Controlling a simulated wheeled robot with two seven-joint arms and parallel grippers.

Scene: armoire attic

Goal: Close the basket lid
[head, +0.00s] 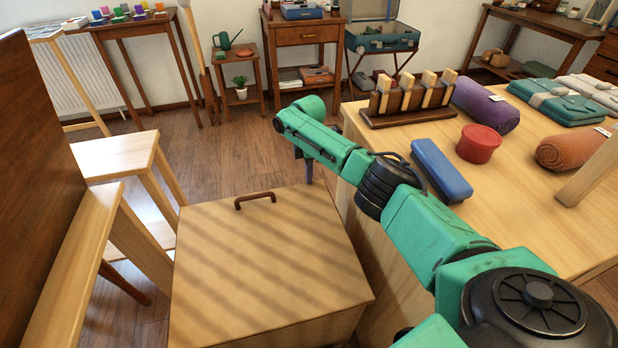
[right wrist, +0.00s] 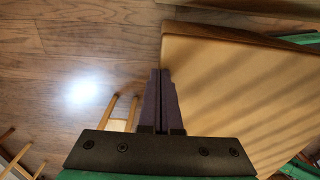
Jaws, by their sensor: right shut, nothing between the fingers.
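The basket is a light wooden box with a square lid (head: 262,262) at the bottom middle of the head view. A dark curved handle (head: 255,200) sits near the lid's far edge. The lid looks flat over the box; I cannot tell whether any gap remains under it. My right gripper (head: 309,172) is small and partly hidden, pointing down beside the lid's far right corner. In the right wrist view its fingers (right wrist: 161,78) are together and empty, at the edge of the lid (right wrist: 240,85), with floor to the left. My left gripper is not in view.
A wooden table (head: 545,215) stands right of the basket, with a blue case (head: 441,170), a red tub (head: 479,144) and rolled towels on it. A wooden stool (head: 115,155) and a dark panel (head: 40,170) are on the left. Open floor (head: 225,150) lies behind the basket.

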